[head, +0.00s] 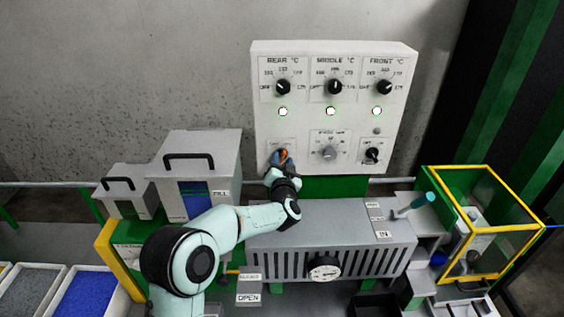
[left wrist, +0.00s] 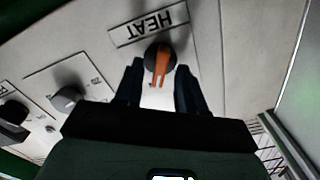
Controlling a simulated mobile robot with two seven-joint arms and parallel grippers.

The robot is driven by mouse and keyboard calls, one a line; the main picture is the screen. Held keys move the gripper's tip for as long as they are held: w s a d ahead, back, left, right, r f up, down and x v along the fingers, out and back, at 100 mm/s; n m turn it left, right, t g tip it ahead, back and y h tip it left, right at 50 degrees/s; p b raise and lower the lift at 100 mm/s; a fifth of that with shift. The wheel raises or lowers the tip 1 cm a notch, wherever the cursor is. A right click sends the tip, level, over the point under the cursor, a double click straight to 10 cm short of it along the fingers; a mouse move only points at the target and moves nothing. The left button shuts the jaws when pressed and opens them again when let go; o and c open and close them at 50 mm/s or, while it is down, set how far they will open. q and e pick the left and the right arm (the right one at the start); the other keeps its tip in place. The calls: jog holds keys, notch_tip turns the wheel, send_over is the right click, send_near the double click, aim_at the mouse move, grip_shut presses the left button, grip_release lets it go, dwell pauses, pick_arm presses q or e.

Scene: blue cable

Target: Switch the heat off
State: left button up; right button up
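The heat switch is a black round knob with an orange lever (left wrist: 160,62), beside a plate lettered HEAT (left wrist: 150,24) in the left wrist view. In the head view its orange part (head: 283,154) shows at the lower left of the white control panel (head: 400,140). My left gripper (left wrist: 157,88) is open, with one dark finger on each side of the lever and visible gaps between. In the head view the left gripper (head: 281,163) is up at the panel and hides part of the switch. My right gripper is not in view.
Three temperature dials, rear (head: 283,87), middle (head: 334,87) and front (head: 384,87), sit above lit green lamps. A grey knob (head: 330,152) and a black knob (head: 372,154) lie right of the switch. The grey slotted machine (head: 345,235) stands below the panel.

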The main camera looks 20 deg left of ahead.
pick_arm(q)
jog(key=shift+c, duration=0.3)
grip_shut()
jog(key=shift+s, duration=0.1)
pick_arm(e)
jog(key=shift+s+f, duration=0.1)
pick_arm(q)
jog(key=shift+f+n+b, duration=0.1)
jog(key=shift+n+b, duration=0.45)
jog(key=shift+n, duration=0.35)
jog(key=n+b, duration=0.1)
jog(key=n, duration=0.2)
jog(key=shift+n+b, duration=0.3)
jog(key=shift+b, duration=0.05)
jog(key=n+b, duration=0.1)
jog(key=n, duration=0.2)
jog(key=shift+b, duration=0.3)
jog(key=shift+a+n+b, duration=0.1)
jog(key=shift+n+b, duration=0.55)
jog(key=shift+n, duration=1.05)
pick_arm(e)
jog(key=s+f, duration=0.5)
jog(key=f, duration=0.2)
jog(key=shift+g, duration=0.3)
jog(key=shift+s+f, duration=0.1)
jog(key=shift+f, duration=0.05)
